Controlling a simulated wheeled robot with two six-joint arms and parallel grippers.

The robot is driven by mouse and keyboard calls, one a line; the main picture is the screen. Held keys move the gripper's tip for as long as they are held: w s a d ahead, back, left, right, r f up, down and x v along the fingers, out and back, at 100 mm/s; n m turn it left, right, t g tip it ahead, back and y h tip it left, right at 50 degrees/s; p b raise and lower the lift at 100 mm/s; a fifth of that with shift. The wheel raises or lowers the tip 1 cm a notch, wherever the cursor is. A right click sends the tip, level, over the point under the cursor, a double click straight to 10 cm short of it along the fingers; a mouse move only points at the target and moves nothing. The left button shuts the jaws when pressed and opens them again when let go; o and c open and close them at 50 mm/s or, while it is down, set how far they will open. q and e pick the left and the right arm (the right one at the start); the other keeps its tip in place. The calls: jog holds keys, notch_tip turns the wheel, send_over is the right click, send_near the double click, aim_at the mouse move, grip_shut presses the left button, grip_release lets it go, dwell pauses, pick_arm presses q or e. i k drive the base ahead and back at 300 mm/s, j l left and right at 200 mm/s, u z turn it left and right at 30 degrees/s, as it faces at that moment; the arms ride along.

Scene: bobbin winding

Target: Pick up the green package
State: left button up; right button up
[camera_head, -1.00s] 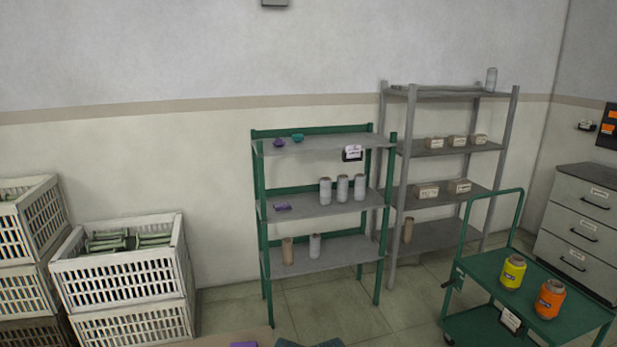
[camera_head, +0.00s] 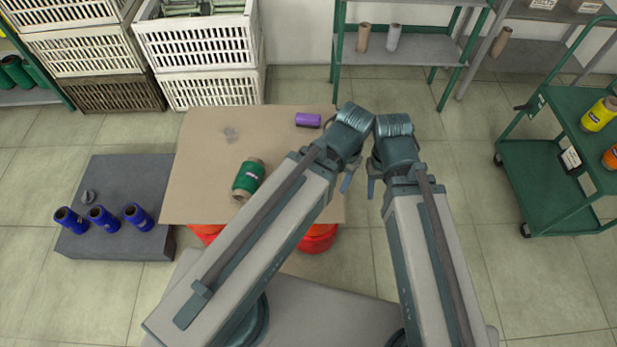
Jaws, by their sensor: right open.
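A green spool-like package (camera_head: 248,178) with brown ends and a pale label lies on its side on a brown board (camera_head: 200,190), left of my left forearm. My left gripper (camera_head: 346,182) points down past the board's right edge, to the right of the green package and apart from it; its jaws are too hidden to tell. My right gripper (camera_head: 372,187) is beside it, over the floor, open and apart from the package. Only small finger parts of both grippers show below the wrists.
A purple package (camera_head: 308,120) lies at the board's back right. Red round containers (camera_head: 316,240) stand under the board. A dark grey block (camera_head: 120,180) with blue spools (camera_head: 103,217) is at left. White crates (camera_head: 200,50) stand behind. A green cart (camera_head: 550,170) is at right.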

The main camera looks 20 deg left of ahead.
aim_at(249, 175)
jog(key=k+j, duration=1.1)
jog(key=j, duration=0.1)
